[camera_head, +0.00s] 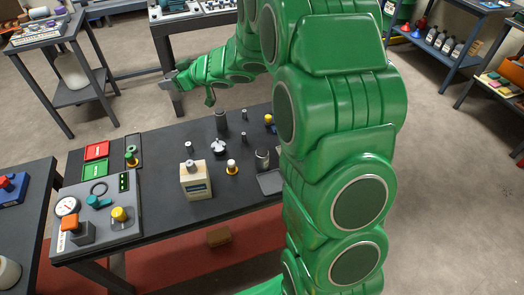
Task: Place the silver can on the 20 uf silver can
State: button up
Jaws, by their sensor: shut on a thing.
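My gripper (174,92) is at the end of the green arm, over the far left side of the dark table, well above it. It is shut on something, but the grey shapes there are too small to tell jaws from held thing. A silver can (262,158) stands upright on the table right of centre, close to my arm. A darker grey cylinder (220,120) stands farther back. Smaller grey cylinders stand nearby (244,138). No label is readable, so I cannot tell which can is the 20 uf one.
A cream box (196,181) with a small cylinder above it stands mid-table. A grey panel (95,222) with gauge and knobs fills the left end. A red tray (96,151) lies behind it.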

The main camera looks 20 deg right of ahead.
jog(key=s+d+n+g+y, duration=0.1)
jog(key=s+d+n+g, duration=0.1)
jog(key=s+d, duration=0.75)
jog(key=s+d+r+n+g+y, duration=0.15)
jog(key=s+d, duration=0.25)
jog(key=s, duration=1)
jog(key=s+d+n+g+y, duration=0.1)
jog(key=s+d+n+g, duration=0.2)
jog(key=s+d, duration=0.55)
send_over(262, 151)
jog(key=shift+f, duration=6.6)
jog(key=shift+f, duration=0.1)
